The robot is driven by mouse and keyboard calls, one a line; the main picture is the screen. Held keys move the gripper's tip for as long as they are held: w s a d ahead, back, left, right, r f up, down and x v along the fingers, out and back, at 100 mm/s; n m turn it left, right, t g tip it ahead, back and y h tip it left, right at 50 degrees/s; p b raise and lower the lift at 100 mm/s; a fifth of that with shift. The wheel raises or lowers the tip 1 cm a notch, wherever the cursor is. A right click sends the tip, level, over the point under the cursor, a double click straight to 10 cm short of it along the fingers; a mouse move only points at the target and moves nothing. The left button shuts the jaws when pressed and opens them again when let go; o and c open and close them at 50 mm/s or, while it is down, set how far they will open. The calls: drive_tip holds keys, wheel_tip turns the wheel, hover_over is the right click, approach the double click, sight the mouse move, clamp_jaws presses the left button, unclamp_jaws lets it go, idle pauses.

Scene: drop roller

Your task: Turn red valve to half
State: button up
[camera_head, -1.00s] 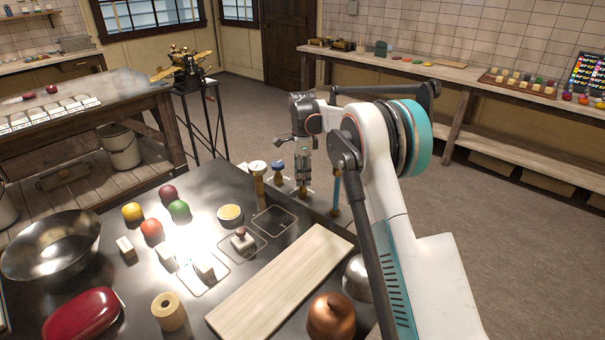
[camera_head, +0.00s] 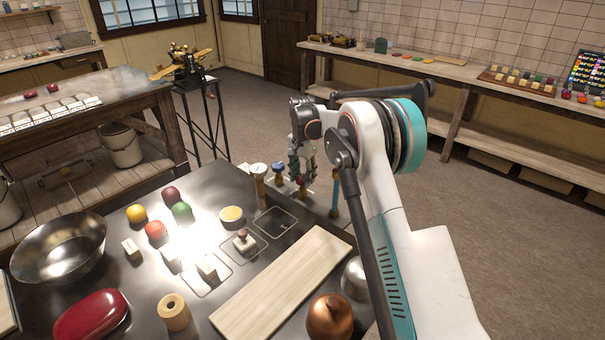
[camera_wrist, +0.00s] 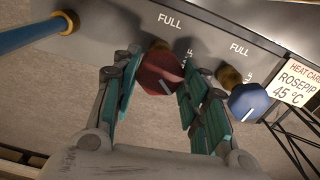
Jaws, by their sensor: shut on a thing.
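The red valve (camera_wrist: 160,73) is a faceted knob with a white line on its face, in the upper middle of the wrist view. It sits on a grey panel (camera_wrist: 110,30) under a "FULL" label, with smaller partly hidden marks to its right. My gripper (camera_wrist: 163,84) has its teal fingers on either side of the knob, shut on it. In the head view my gripper (camera_head: 302,176) points down beyond the bench's far edge, and I cannot make out the red valve there.
A blue pipe (camera_wrist: 30,33) is at upper left. The metal bench (camera_head: 100,190) holds several loose objects.

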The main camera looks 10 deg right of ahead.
sight(303, 177)
drive_tip(key=n, duration=0.3)
drive_tip(key=shift+n+p, duration=0.3)
drive_tip(key=shift+n, duration=1.9)
drive_tip(key=o, duration=1.1)
wheel_tip(303, 177, up, 12)
